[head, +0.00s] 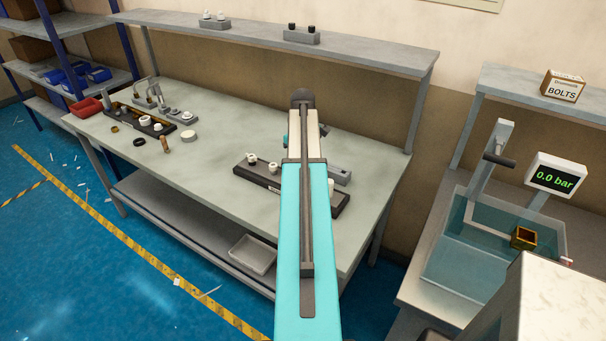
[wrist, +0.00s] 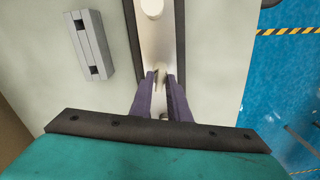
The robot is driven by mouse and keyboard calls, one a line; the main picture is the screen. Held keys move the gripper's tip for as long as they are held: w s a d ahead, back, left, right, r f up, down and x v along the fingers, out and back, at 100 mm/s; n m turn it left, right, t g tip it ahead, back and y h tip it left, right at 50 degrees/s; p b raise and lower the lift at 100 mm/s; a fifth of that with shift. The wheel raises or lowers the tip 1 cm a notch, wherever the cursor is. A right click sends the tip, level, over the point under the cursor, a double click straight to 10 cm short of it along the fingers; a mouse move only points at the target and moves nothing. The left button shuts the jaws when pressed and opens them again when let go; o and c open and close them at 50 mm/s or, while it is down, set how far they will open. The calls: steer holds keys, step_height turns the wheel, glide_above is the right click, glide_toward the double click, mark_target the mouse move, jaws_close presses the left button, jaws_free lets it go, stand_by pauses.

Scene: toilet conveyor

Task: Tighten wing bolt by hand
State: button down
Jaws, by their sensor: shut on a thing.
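My gripper (wrist: 162,77) shows in the wrist view as two purple fingers closed on a small pale piece (wrist: 160,72), which looks like the wing bolt. Its shape is mostly hidden between the fingertips. It sits over a light strip (wrist: 157,45) on a long dark fixture (wrist: 181,30). A white round fitting (wrist: 152,8) stands on the same strip, beyond the fingertips. In the head view, my arm covers the gripper and the middle of the dark fixture (head: 328,208), which lies on the workbench.
A grey block (wrist: 90,44) with dark holes lies beside the fixture. In the head view, another fixture with parts (head: 140,120) and a red bin (head: 86,107) are at the bench's left. The bench middle (head: 215,165) is clear. A water tank (head: 465,270) stands at right.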

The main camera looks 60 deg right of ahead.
steer(key=shift+m, duration=1)
steer(key=shift+m+p, duration=0.5)
steer(key=shift+m, duration=1.9)
steer(key=shift+p, duration=0.3)
steer(key=shift+m, duration=0.7)
steer(key=shift+m+p, duration=0.4)
steer(key=shift+m, duration=1.3)
